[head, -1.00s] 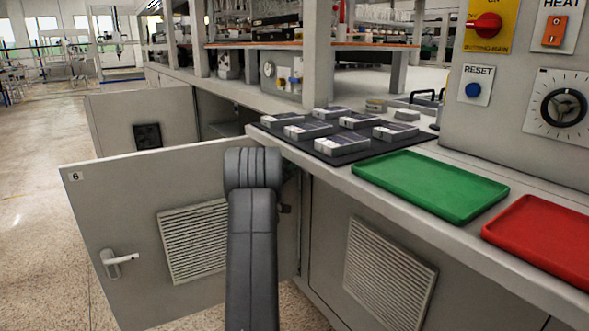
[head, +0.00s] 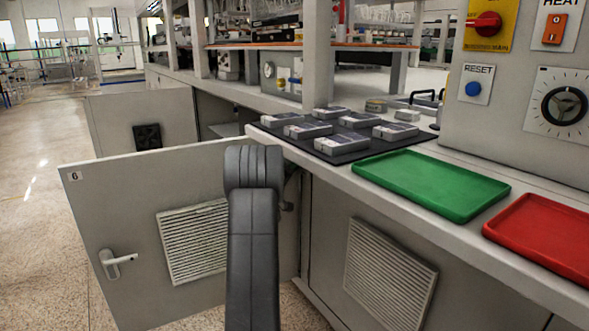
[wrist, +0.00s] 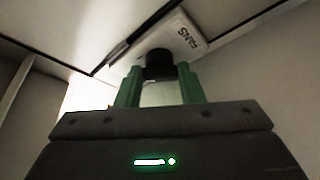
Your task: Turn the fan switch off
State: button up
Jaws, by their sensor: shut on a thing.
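The fan switch is a round black knob (wrist: 159,63) below a pale plate (wrist: 185,42) lettered FANS, seen in the wrist view. My gripper (wrist: 160,74) has its two green fingers at either side of the knob, shut on it. The knob's turned position cannot be read from this angle. In the head view my dark arm reaches toward the open cabinet, and my gripper and the fan switch are hidden there.
An open cabinet door (head: 120,205) marked 6 stands left of my arm, and another open door (head: 105,118) is behind it. The counter above holds a dark mat (head: 345,158) with several boxes, a green tray (head: 430,184) and a red tray (head: 545,235). Floor is clear at left.

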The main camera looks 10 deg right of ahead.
jog(key=n+g+y+p, duration=0.1)
jog(key=n+p, duration=0.2)
jog(key=n, duration=0.2)
jog(key=n+g+y+p, duration=0.1)
jog(key=n+p, duration=0.3)
jog(key=n, duration=0.1)
jog(key=r+n+g+y+p, duration=0.1)
jog(key=n+g+y+p, duration=0.1)
jog(key=n, duration=0.3)
jog(key=shift+p, duration=0.65)
jog(key=shift+f, duration=0.1)
jog(key=o, duration=0.7)
